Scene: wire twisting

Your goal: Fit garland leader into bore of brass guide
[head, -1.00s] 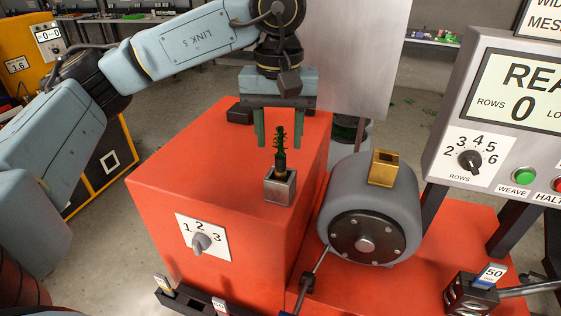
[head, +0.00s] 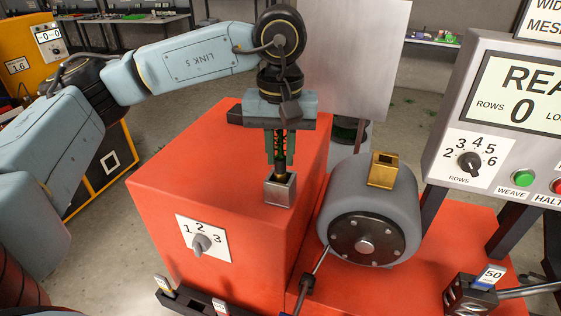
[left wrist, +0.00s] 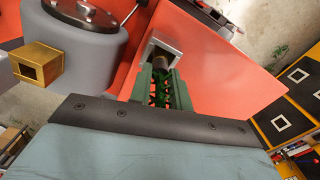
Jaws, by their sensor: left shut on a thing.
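The garland leader (head: 281,159) stands upright with its lower end in a square grey metal holder (head: 279,191) on the red block. My left gripper (head: 280,154) is shut on the garland leader from above, just over the holder. In the left wrist view the green leader (left wrist: 163,92) shows between the fingers, with the holder (left wrist: 160,47) beyond them. The brass guide (head: 383,170) is a square brass block on top of the grey drum, to the right of the gripper. Its square opening (left wrist: 28,71) shows in the left wrist view. My right gripper is not in view.
The grey drum (head: 345,205) stands right of the red block (head: 225,140). A control panel (head: 495,120) with a dial and buttons rises at the right. A metal sheet (head: 345,60) stands behind the block. A lever (head: 490,290) is at the lower right.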

